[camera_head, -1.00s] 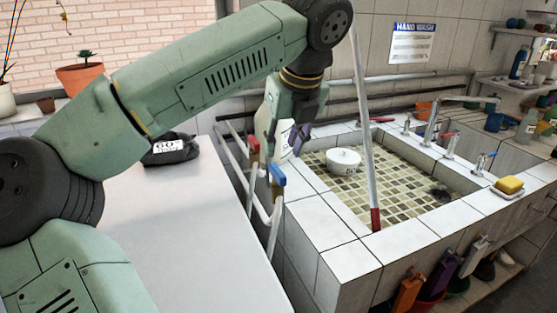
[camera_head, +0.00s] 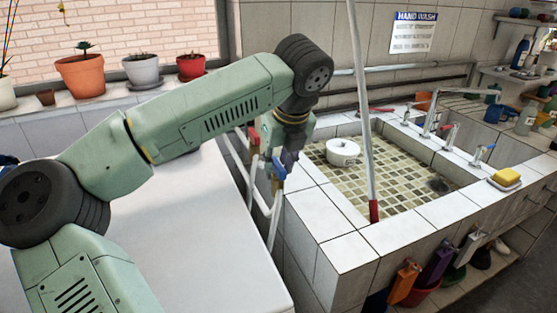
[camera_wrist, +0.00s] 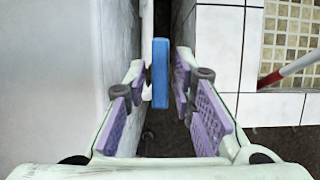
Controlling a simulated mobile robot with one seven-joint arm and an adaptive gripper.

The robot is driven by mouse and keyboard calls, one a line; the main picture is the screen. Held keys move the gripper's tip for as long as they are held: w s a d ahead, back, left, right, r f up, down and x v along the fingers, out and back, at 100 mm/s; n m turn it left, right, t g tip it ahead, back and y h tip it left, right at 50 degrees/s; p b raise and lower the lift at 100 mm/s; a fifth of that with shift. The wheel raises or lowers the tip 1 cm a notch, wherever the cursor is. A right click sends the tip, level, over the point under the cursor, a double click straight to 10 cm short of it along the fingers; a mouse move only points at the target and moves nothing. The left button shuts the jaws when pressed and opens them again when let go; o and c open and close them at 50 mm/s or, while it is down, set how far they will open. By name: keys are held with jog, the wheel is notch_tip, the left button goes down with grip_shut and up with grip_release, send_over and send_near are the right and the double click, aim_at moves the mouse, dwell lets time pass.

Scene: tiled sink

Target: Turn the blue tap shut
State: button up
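The blue tap (camera_head: 278,169) is a blue handle on the white pipework between the white worktop and the tiled sink. In the wrist view the blue handle (camera_wrist: 160,72) is an upright bar, roughly parallel to a white pipe just left of it. My gripper (camera_wrist: 160,82) is open, with a purple-padded finger on each side of the handle. Gaps show on both sides of it, so the fingers do not appear to touch it. In the head view my gripper (camera_head: 288,158) points down at the tap and is mostly hidden.
A red tap handle (camera_head: 253,136) sits on the pipework just left of the blue one. The white worktop (camera_head: 215,235) is on the left. The tiled sink (camera_head: 348,250) is on the right, with a white and red pole (camera_head: 363,120) leaning in it and a white round container (camera_head: 342,151).

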grip_shut()
jog(key=shift+b, duration=0.35)
jog(key=m+b, duration=0.1)
jog(key=m+h+b, duration=0.1)
jog(key=shift+a+f+m+t, duration=0.1)
jog(key=shift+f+m+t, duration=0.1)
jog(key=shift+m+t, duration=0.15)
jog(key=m+h+b, duration=0.1)
jog(key=m, duration=0.1)
jog(key=m+h+b, duration=0.1)
jog(key=m, duration=0.1)
jog(key=shift+a+r+m, duration=0.1)
jog(key=shift+r+m, duration=0.1)
jog(key=shift+m, duration=0.15)
jog(key=m+h, duration=0.1)
jog(key=m, duration=0.1)
jog(key=m+g+h, duration=0.1)
jog(key=m, duration=0.2)
jog(key=shift+w+r+p, duration=0.1)
jog(key=shift+r+p, duration=0.05)
jog(key=shift+p, duration=0.15)
jog(key=m+g+p, duration=0.1)
jog(key=m, duration=0.1)
jog(key=m+g+h, duration=0.1)
jog(key=m, duration=0.2)
jog(key=shift+w+a+p, duration=0.1)
jog(key=shift+a+p, duration=0.05)
jog(key=shift+p, duration=0.25)
jog(key=shift+m, duration=0.3)
